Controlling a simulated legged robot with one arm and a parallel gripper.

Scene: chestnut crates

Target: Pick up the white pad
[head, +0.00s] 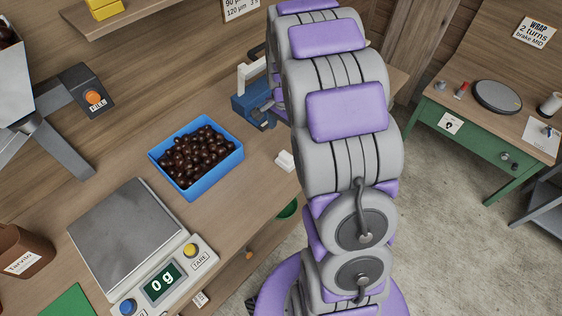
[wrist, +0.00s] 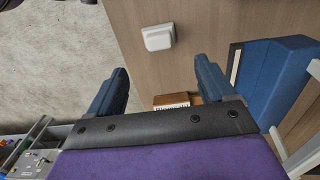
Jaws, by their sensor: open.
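The white pad (head: 285,160) is a small block lying on the wooden bench, right of the blue crate of chestnuts and close to the bench's edge. In the wrist view the white pad (wrist: 158,38) lies on the bench top, beyond the fingertips and roughly midway between them. My gripper (wrist: 160,76) is open, with its two blue fingers apart and nothing between them. The gripper does not touch the pad. In the head view my arm hides most of the gripper.
The blue crate (head: 227,163) holds dark chestnuts. A scale (head: 121,233) reads 0 g. A blue device with a white handle (head: 246,107) stands behind the pad; it is close on the right in the wrist view (wrist: 277,78). A brown box (wrist: 177,101) shows near the gripper.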

